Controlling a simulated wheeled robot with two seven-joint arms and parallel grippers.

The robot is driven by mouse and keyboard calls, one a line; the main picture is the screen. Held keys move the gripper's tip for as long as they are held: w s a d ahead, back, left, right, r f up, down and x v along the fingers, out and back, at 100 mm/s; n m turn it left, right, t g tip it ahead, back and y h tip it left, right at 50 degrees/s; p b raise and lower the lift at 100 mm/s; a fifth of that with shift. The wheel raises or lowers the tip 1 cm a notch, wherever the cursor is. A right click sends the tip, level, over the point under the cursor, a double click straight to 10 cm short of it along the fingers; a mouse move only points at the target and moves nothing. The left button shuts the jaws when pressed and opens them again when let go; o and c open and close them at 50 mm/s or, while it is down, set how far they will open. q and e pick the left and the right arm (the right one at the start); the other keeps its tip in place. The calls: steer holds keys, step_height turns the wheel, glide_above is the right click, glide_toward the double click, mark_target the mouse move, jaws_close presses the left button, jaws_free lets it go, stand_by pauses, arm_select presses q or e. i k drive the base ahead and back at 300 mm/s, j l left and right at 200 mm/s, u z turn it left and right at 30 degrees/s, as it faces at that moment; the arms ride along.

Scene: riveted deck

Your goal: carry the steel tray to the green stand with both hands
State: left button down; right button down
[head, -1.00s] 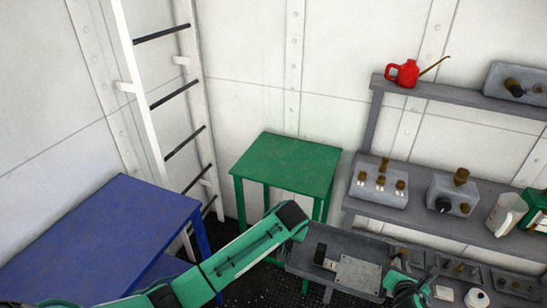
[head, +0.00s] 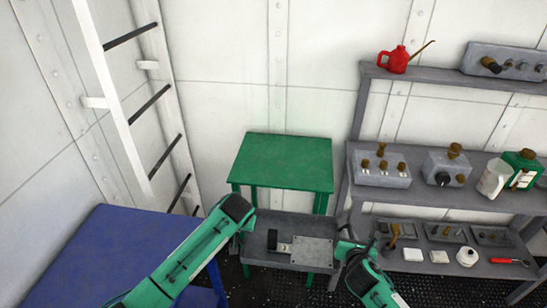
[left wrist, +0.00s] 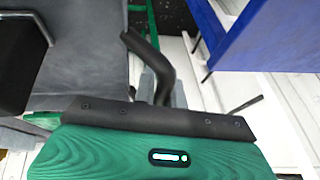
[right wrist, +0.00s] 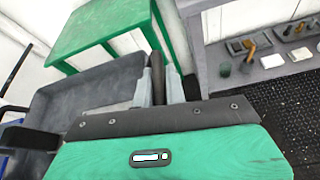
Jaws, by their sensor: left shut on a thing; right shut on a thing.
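The steel tray (head: 262,262) is a grey, shallow tray held up in front of the green stand (head: 283,160). A flat light-grey plate (head: 312,251) and a small dark-and-pale part (head: 280,247) lie in it. My left gripper (head: 243,232) is shut on the tray's left handle, a dark bent bar in the left wrist view (left wrist: 152,62). My right gripper (head: 345,247) is shut on the right handle, upright between pale fingers in the right wrist view (right wrist: 157,80). The stand's top is bare; the tray hides part of its legs.
A blue table (head: 110,255) stands at the left, below a white ladder (head: 128,95). A grey shelf rack (head: 425,203) at the right holds a red oil can (head: 398,60), valve boxes, a white jug (head: 494,178) and small parts. Dark grated floor (head: 440,288) lies in front of the rack.

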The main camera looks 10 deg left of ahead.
mark_target(285, 157)
steer(key=i+j, duration=0.1)
steer(key=i, duration=0.4)
steer(key=i+j, duration=0.15)
steer(key=i, duration=0.35)
steer(key=i+j, duration=0.1)
steer(key=i, duration=0.4)
